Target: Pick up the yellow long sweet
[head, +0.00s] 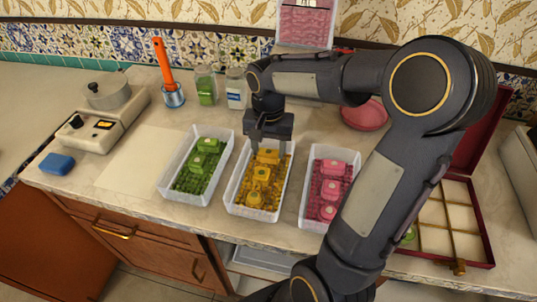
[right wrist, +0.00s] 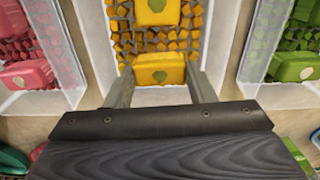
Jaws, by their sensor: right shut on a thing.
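My right gripper (head: 268,148) reaches down into the white tray of yellow sweets (head: 250,214). Its fingers stand on both sides of the rearmost yellow sweet (head: 268,156) and are shut on it. In the right wrist view the yellow sweet (right wrist: 158,70) sits between the two fingertips (right wrist: 160,80), with small yellow cubes around it. I cannot tell whether it is lifted clear of the cubes. Two other yellow sweets (head: 261,174) (head: 252,196) lie in front of it in the same tray. My left gripper is not in view.
A tray of green sweets (head: 163,186) stands to the left and a tray of pink sweets (head: 306,214) to the right. A dark red divided box (head: 472,215) lies open at the right, partly behind my arm. Jars (head: 205,85) stand at the back.

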